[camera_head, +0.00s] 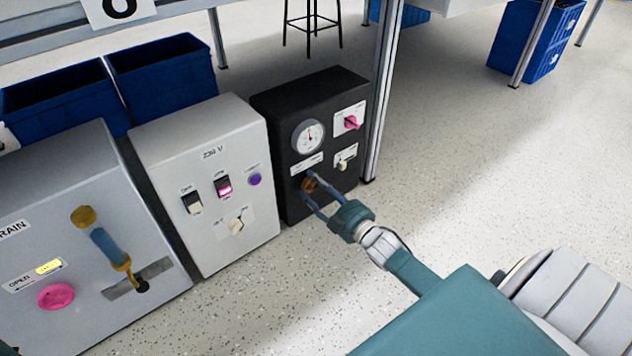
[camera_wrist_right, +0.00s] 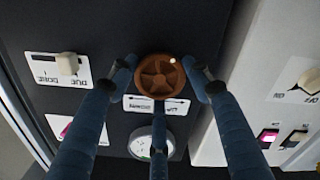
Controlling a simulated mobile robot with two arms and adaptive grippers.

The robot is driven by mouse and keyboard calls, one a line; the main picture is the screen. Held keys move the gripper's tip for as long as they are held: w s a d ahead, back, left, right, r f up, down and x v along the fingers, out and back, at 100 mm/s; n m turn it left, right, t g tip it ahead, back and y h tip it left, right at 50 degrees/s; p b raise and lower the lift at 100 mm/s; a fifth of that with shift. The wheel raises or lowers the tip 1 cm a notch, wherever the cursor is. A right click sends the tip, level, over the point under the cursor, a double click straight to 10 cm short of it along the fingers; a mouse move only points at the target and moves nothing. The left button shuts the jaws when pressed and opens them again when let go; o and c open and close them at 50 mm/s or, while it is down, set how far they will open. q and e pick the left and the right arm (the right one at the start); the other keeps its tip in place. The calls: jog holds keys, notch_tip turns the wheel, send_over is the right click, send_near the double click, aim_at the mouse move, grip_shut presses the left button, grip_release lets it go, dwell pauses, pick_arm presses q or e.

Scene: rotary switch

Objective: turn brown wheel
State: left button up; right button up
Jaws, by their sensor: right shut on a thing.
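The brown wheel (camera_wrist_right: 160,77) is a round spoked knob low on the front of the black box (camera_head: 290,104). In the head view the wheel (camera_head: 309,184) shows small between my right gripper's fingers. My right gripper (camera_head: 313,191) reaches it from the lower right. In the right wrist view my right gripper (camera_wrist_right: 163,78) has its fingers against the wheel's rim on both sides, shut on it, with a third finger below. A small white dot shows on the wheel's upper right. My left gripper is not in view.
The black box also bears a gauge (camera_head: 308,136), a pink knob (camera_head: 351,122) and a white switch (camera_head: 345,162). A grey box (camera_head: 206,178) stands close on the left. A metal post (camera_head: 381,95) stands close on the right. The speckled floor in front is clear.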

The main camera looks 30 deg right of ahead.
jog(key=n, duration=0.1)
jog(key=n+p, duration=0.1)
jog(key=n, duration=0.1)
jog(key=shift+w+a+r+n, duration=0.1)
jog(key=shift+a+r+n, duration=0.2)
jog(key=shift+a+r, duration=0.1)
jog(key=shift+f+p, duration=0.1)
jog(key=shift+p, duration=0.2)
jog(key=shift+n, duration=0.5)
jog(key=shift+a, duration=0.1)
jog(key=o, duration=1.2)
jog(key=shift+c, duration=0.2)
jog(key=shift+f, duration=0.15)
